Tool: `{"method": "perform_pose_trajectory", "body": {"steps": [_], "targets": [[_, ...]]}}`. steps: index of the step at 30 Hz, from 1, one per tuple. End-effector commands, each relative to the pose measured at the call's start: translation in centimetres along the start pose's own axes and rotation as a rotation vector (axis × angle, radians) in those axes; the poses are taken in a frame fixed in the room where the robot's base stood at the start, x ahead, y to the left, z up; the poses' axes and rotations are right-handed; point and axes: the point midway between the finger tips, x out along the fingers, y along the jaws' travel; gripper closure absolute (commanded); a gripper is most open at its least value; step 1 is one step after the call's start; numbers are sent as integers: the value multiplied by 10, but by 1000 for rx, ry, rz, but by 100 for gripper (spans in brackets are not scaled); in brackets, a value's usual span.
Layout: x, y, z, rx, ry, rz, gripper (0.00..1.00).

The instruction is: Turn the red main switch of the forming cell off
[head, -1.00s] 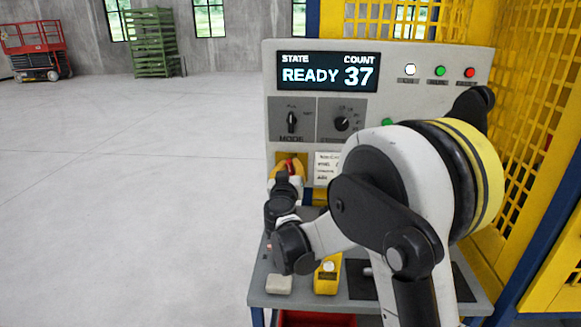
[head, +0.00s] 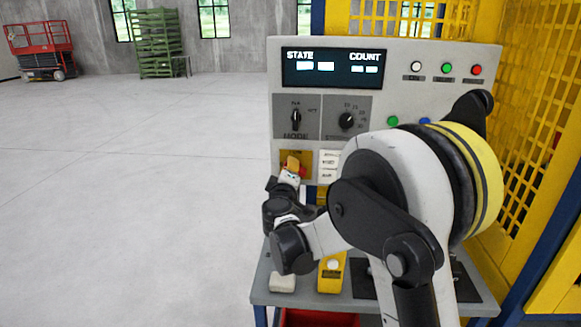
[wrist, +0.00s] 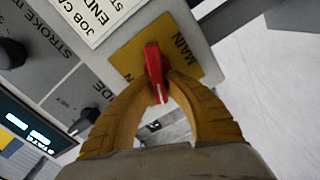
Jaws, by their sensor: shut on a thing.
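The red main switch handle (wrist: 153,60) sits on a yellow plate marked MAIN (wrist: 190,45) at the panel's lower left. My gripper (wrist: 157,82) is shut on the handle, with one yellow finger on each side of it. In the head view my gripper (head: 293,165) is at the yellow plate (head: 284,154) and covers most of the switch. The display (head: 332,69) above shows pale blocks under STATE and COUNT instead of readable text.
The MODE knob (head: 296,119) and a second black knob (head: 347,121) are above the switch. A label card (head: 329,162) is right beside it. A shelf below carries a yellow box (head: 331,272) and a pale block (head: 283,282).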

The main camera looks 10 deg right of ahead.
Motion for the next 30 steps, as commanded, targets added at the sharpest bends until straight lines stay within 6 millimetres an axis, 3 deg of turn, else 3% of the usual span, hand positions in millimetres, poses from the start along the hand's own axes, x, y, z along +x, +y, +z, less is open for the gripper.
{"method": "perform_pose_trajectory", "body": {"steps": [15, 30], "targets": [[0, -6, 1, -361, 0, 0, 100], [0, -8, 2, -442, 0, 0, 100]]}}
